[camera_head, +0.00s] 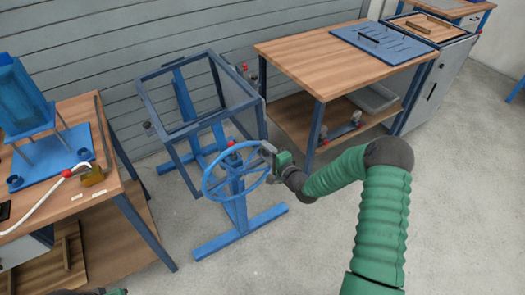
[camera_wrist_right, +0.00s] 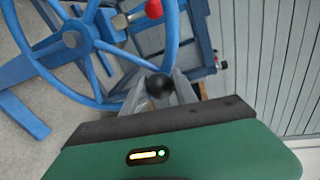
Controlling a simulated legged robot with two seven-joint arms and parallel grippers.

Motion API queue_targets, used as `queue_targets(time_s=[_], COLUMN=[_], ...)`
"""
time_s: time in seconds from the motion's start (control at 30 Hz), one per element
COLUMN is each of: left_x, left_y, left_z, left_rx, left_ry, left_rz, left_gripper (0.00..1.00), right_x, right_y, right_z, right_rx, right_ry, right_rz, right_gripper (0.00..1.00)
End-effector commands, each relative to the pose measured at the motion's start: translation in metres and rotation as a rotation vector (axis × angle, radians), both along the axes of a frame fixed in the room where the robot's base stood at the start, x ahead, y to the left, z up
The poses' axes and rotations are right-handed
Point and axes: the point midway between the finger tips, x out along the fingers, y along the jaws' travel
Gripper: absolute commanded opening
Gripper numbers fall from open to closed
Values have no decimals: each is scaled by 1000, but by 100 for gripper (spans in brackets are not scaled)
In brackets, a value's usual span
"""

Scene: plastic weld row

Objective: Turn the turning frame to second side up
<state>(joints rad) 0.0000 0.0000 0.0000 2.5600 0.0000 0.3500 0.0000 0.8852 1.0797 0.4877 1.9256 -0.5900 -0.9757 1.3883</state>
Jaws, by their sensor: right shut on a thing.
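The turning frame (camera_head: 195,127) is an open grey-blue box frame on a blue stand (camera_head: 238,212). A blue spoked handwheel (camera_head: 207,180) faces me on its near side, with a red knob (camera_head: 231,144) near it. My right gripper (camera_head: 267,150) is at the wheel's right rim. In the right wrist view the right gripper (camera_wrist_right: 160,88) is shut on a black ball knob (camera_wrist_right: 160,84) beside the rim of the wheel (camera_wrist_right: 88,30). The red knob (camera_wrist_right: 153,9) shows above. Only a dark and green bit of my left arm shows at the bottom edge; its fingers cannot be made out.
A wooden bench (camera_head: 80,190) at left holds a blue fixture (camera_head: 45,155) and a white hose with a red part. A wooden table (camera_head: 300,52) with a slotted blue plate (camera_head: 382,42) stands at the right back. The floor in front (camera_head: 300,250) is clear.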

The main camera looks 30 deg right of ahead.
Motion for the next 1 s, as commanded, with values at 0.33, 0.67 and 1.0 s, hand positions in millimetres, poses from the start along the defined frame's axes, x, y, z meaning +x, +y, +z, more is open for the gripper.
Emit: queue_targets(time_s=[0.33, 0.67, 1.0], left_x=[0, 0, 0], left_y=[0, 0, 0], left_z=[1, 1, 1], left_rx=[0, 0, 0], left_ry=[0, 0, 0], left_rz=[0, 0, 0], left_gripper=[47, 47, 47], right_x=[1, 1, 1], right_y=[-10, -10, -9], right_z=[-7, -9, -9], right_rx=[76, 93, 93], right_ry=[2, 3, 2], right_rz=[0, 2, 3], right_gripper=[0, 0, 47])
